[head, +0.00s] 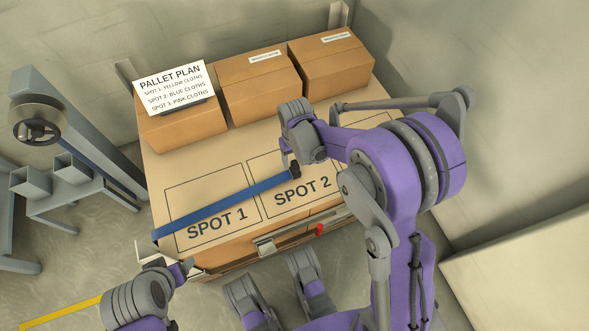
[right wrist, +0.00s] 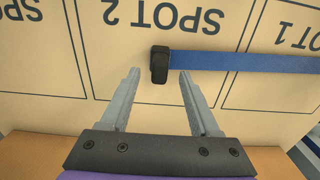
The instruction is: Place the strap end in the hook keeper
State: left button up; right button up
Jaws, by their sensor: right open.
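A blue strap (head: 225,207) lies across the tan top, over SPOT 1 and into SPOT 2. Its black strap end (head: 296,170) rests in SPOT 2; the end (right wrist: 160,64) and blue band (right wrist: 240,62) also show in the right wrist view. My right gripper (head: 289,165) is over the end; in its wrist view the open fingers (right wrist: 158,76) point at the end with nothing between them. My left gripper (head: 186,266) is by the near left corner; its jaws are not clear. A metal bar (head: 290,237) with a red part is on the front side; I cannot tell whether it is the hook keeper.
Three cardboard boxes stand along the back: left (head: 182,129), middle (head: 258,85) and right (head: 333,62). A PALLET PLAN sign (head: 174,88) is at the left box. A grey stand with a strap reel (head: 38,117) is at left. SPOT 1 and SPOT 2 are clear apart from the strap.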

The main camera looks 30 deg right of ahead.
jog(key=shift+f, duration=0.65)
jog(key=shift+r, duration=0.1)
grip_shut()
dwell(0.8)
